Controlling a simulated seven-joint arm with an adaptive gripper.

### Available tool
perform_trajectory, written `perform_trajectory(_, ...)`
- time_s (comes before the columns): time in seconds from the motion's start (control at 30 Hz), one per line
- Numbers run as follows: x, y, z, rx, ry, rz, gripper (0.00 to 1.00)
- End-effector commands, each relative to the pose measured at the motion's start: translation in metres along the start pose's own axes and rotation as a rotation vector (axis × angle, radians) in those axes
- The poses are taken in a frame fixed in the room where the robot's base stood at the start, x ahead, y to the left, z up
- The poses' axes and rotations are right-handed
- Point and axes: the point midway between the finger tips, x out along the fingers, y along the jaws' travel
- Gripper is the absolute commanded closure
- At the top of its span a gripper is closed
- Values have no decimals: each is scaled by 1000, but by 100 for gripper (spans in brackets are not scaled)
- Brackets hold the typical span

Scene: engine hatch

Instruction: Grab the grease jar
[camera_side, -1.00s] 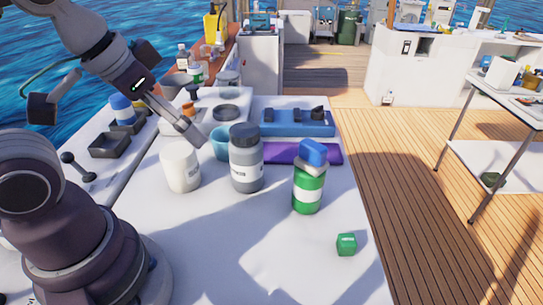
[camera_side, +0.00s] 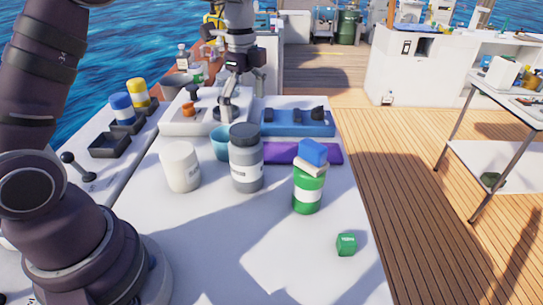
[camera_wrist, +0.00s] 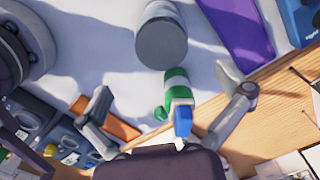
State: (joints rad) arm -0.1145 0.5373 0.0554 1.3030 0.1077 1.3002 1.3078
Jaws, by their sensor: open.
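No label reads clearly as grease. The likely jars are a grey jar (camera_side: 246,165) with a dark lid and pale label, and a white jar (camera_side: 180,167) left of it. Both stand upright on the white table. A green-and-white can (camera_side: 308,190) stands to the right with a pale piece and a blue block (camera_side: 313,152) on top. My gripper (camera_side: 243,98) is open, pointing down behind the grey jar, apart from it. In the wrist view a grey cylinder (camera_wrist: 161,42) and a green object (camera_wrist: 177,85) with white and blue parts lie ahead of the spread fingers (camera_wrist: 168,100).
A teal cup (camera_side: 219,143) is close behind the grey jar. A purple slab (camera_side: 325,153) and a blue case (camera_side: 300,123) lie to the right. A green cube (camera_side: 346,244) sits near the front right. The table's front middle is clear.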

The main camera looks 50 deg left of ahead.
Motion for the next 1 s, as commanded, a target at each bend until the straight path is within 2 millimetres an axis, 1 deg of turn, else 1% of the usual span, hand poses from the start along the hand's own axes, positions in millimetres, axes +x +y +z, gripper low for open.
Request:
perform_trajectory(0.1, 24, 0, 1, 6, -2, 8, 0)
perform_trajectory(0.2, 41, 0, 1, 5, -1, 7, 0)
perform_trajectory(0.27, 47, 0, 1, 5, -1, 5, 0)
perform_trajectory(0.33, 58, -1, 3, 4, -2, 5, 0)
perform_trajectory(0.4, 73, -2, 6, 3, -2, 8, 0)
perform_trajectory(0.53, 94, -3, 7, 4, -1, 5, 0)
perform_trajectory(0.63, 101, -4, 7, 3, -1, 2, 0)
perform_trajectory(0.8, 101, -4, 7, 3, -1, 1, 0)
perform_trajectory(0.87, 101, -4, 7, 3, -1, 0, 7)
perform_trajectory(1.0, 100, -4, 7, 3, -1, 0, 25)
